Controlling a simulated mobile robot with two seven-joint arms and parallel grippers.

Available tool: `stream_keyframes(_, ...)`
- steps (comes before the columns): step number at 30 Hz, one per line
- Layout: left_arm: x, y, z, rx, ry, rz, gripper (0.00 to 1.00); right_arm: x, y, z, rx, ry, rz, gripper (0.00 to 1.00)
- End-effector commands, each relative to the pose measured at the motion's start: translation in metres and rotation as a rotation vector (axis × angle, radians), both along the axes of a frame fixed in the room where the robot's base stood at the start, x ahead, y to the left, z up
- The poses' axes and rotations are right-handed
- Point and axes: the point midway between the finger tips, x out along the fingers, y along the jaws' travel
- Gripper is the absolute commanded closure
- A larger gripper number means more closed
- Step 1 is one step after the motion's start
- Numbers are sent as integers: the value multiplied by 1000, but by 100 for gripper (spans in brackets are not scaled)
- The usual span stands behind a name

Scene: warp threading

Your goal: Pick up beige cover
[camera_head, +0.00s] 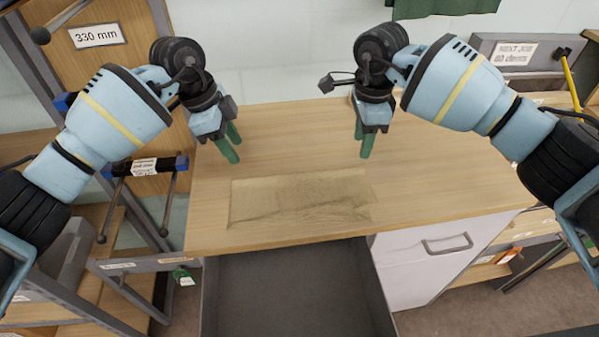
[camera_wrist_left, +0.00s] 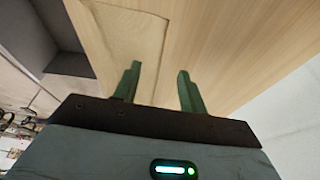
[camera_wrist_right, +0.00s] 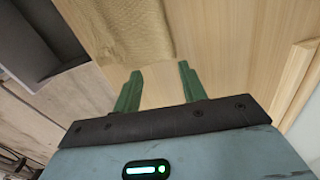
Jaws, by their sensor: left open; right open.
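The beige cover (camera_head: 300,198) lies flat and slightly creased on the wooden table, near its front edge. Part of it shows in the left wrist view (camera_wrist_left: 125,40) and in the right wrist view (camera_wrist_right: 130,28). My left gripper (camera_head: 233,148) is open and empty, above the table beyond the cover's back left corner. My right gripper (camera_head: 365,147) is open and empty, above the table beyond the cover's back right corner. Both grippers are apart from the cover.
The wooden table (camera_head: 440,165) is otherwise clear around the cover. An open dark drawer (camera_head: 300,290) is below its front edge, beside a white cabinet front (camera_head: 420,262) with a handle. Shelving racks stand at left and right. A green cloth (camera_head: 440,8) hangs at the back.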

Motion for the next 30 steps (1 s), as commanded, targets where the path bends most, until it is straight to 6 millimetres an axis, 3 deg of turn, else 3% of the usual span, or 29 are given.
stream_keyframes(15,0,0,-67,0,3,0,58,0,0,-67,-1,2,0,58)
stream_keyframes(30,0,1,-77,0,2,0,58,0,0,-77,0,2,0,58)
